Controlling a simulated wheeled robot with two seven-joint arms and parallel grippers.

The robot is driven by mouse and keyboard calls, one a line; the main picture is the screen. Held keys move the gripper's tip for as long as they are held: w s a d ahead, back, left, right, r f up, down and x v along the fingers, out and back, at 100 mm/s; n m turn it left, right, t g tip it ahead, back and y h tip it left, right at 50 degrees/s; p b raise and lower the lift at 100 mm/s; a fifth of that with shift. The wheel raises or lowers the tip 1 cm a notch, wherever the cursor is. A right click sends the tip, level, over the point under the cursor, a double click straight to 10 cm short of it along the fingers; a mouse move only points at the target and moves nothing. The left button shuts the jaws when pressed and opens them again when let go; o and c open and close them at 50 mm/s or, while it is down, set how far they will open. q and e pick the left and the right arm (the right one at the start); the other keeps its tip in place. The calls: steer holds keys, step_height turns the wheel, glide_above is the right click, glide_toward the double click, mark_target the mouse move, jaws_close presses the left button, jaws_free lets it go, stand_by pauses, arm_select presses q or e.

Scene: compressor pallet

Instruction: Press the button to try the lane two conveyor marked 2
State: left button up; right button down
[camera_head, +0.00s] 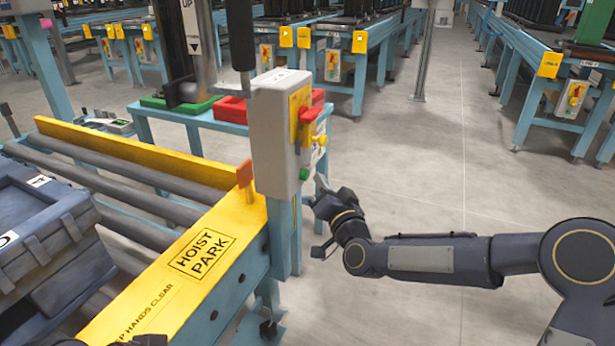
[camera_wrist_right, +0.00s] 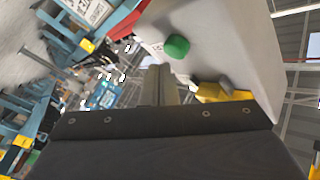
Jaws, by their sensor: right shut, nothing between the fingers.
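A pale grey control box (camera_head: 272,140) stands on a blue post at the end of the yellow-railed roller conveyor. The marking on top is too small to read. My right gripper (camera_head: 319,184) is shut and empty, just right of and slightly below the green button. In the right wrist view the closed fingertips (camera_wrist_right: 160,72) point beside the green button (camera_wrist_right: 177,46); contact is not visible. Dark parts at the bottom left edge may be my left gripper.
The yellow rail (camera_head: 195,265) reads HOIST PARK and has an orange lever (camera_head: 245,173) near the box. A dark crate (camera_head: 45,225) sits on the rollers. Red bins (camera_head: 232,109) stand on a blue table behind.

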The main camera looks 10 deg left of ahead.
steer(key=d, duration=0.1)
steer(key=s+d+b, duration=0.1)
steer(key=d, duration=0.1)
steer(key=d+b, duration=0.1)
steer(key=shift+s+d, duration=0.3)
steer(key=shift+d, duration=0.1)
stand_by(0.5)
